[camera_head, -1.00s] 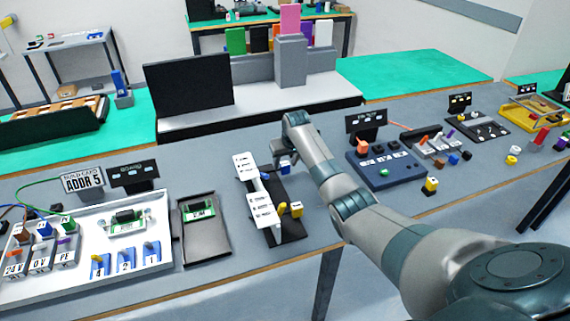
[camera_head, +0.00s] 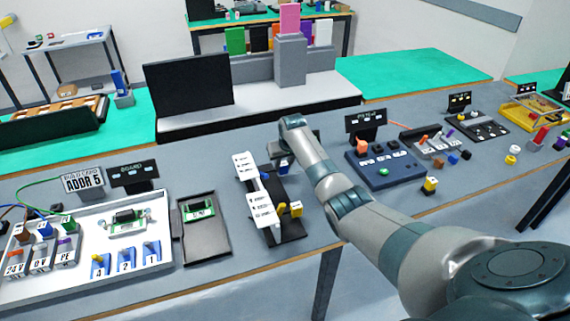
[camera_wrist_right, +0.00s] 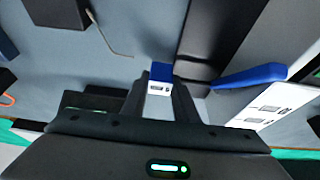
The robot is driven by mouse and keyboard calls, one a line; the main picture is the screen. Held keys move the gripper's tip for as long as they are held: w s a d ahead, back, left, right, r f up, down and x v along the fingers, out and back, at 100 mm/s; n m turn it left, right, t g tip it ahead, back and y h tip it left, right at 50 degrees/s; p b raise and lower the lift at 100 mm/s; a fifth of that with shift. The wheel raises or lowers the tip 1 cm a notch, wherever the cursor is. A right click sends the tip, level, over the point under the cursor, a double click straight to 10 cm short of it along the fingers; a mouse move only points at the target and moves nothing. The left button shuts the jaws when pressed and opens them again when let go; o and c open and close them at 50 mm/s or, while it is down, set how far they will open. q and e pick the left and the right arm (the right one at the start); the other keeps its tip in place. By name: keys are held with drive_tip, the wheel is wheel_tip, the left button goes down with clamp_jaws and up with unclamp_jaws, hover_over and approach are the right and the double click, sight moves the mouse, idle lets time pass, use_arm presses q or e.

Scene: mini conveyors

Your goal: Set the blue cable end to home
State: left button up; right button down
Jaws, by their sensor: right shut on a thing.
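My right gripper (camera_wrist_right: 161,98) is shut on a small blue block with a white marked face (camera_wrist_right: 160,78), which looks like the blue cable end. No cable shows clearly on it. In the head view my right gripper (camera_head: 284,163) is at the rear of a black stand with white label cards (camera_head: 262,208), mostly hidden by my wrist. A blue lever (camera_wrist_right: 250,76) beside a white card shows right of the held block in the right wrist view, apart from it. My left gripper is out of view.
A white board (camera_head: 75,275) with coloured plugs and blue numbered blocks stands at left. A dark tray (camera_head: 208,243) lies between it and the stand. A blue-grey box with knobs (camera_head: 385,172) is right of my arm. A black screen (camera_head: 190,92) stands behind.

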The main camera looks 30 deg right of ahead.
drive_tip(key=a, duration=0.3)
drive_tip(key=shift+w+p, duration=0.3)
drive_tip(key=shift+w, duration=0.05)
drive_tip(key=c, duration=1.5)
unclamp_jaws()
drive_tip(key=shift+o, duration=0.5)
drive_tip(key=shift+w+a, duration=0.1)
drive_tip(key=shift+a, duration=0.1)
drive_tip(key=shift+d, duration=0.15)
drive_tip(key=shift+r, duration=0.35)
drive_tip(key=b+v, duration=0.3)
drive_tip(key=v, duration=1.3)
drive_tip(key=shift+s+r, duration=0.25)
drive_tip(key=shift+r, duration=0.1)
